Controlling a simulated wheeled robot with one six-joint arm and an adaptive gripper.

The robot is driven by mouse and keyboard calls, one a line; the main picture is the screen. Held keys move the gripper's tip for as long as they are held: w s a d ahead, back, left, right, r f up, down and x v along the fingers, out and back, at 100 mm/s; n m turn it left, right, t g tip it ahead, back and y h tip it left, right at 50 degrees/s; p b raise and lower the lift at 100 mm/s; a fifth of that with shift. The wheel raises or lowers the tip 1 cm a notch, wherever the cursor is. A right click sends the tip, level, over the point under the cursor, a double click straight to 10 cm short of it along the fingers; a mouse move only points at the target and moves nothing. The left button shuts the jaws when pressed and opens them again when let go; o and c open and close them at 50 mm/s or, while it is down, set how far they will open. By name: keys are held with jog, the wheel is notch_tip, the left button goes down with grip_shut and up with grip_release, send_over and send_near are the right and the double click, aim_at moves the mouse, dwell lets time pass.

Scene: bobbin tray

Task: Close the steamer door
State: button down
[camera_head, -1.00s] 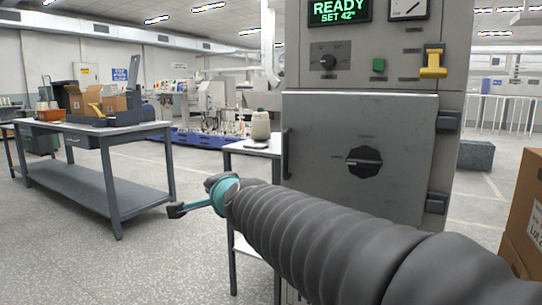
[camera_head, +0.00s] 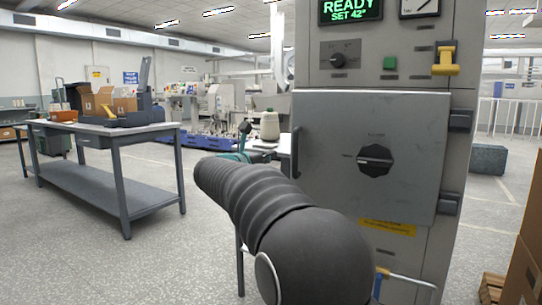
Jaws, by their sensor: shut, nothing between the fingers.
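The steamer door (camera_head: 410,130) is a grey panel with a black dial (camera_head: 375,160) in its middle. Its hinges (camera_head: 460,121) are on the right and a dark upright handle (camera_head: 295,152) is at its left edge. The door lies about flat against the steamer cabinet (camera_head: 400,70); I cannot tell whether a small gap is left. My gripper (camera_head: 245,130), teal and dark, is shut and empty to the left of the door, apart from the handle in the picture. My arm's dark sleeve hides part of the gripper and the area below the door's left side.
A small white table (camera_head: 284,141) with a cone of thread (camera_head: 270,125) stands behind my gripper. A long workbench (camera_head: 150,130) with boxes is at the left. A brown carton (camera_head: 526,265) is at the lower right. The floor between bench and steamer is open.

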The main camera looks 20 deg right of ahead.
aim_at(294, 148)
jog(key=p+x, duration=0.1)
jog(key=x, duration=1)
jog(key=shift+w+d+p, duration=0.2)
jog(key=shift+d+p, duration=0.1)
jog(key=shift+p, duration=0.1)
